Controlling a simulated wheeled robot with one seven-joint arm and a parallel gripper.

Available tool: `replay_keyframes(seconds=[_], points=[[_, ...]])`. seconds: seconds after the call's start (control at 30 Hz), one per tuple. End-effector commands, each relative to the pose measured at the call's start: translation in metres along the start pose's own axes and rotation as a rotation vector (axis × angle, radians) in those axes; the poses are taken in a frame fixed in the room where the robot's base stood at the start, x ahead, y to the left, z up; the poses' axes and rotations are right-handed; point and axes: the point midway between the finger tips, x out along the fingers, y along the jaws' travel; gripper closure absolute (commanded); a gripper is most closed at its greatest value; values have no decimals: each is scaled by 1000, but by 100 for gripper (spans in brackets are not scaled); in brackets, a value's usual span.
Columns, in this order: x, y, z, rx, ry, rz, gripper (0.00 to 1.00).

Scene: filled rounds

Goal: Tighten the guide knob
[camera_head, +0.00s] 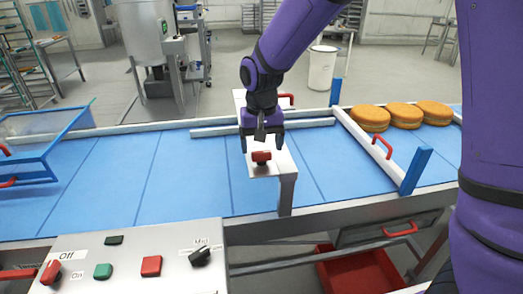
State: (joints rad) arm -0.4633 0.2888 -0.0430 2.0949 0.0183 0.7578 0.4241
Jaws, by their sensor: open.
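A red knob (261,157) sits on top of a light metal bracket (287,180) at the near edge of the blue conveyor belt. My gripper (263,147) is at the end of the purple arm, pointing down over the knob. Its jaws are open, with one finger on each side above the knob. I cannot tell whether the fingers touch the knob. White guide rails (362,138) lie across and along the belt.
Several round orange-brown cakes (402,115) stand on the belt at the right. A control panel (130,260) with buttons and switches is at the front left. A blue-framed clear guard (40,135) is at the left. A red bin (360,280) is below the belt.

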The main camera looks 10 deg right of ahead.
Motion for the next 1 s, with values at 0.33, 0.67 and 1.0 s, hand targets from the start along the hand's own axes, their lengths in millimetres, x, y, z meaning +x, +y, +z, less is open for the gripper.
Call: replay_keyframes(seconds=[0.33, 0.67, 1.0], points=[[-63, 0, 0, 0, 3, -1, 19], [-83, 0, 0, 1, 0, 1, 19], [-87, 5, 2, 2, 8, -4, 19]])
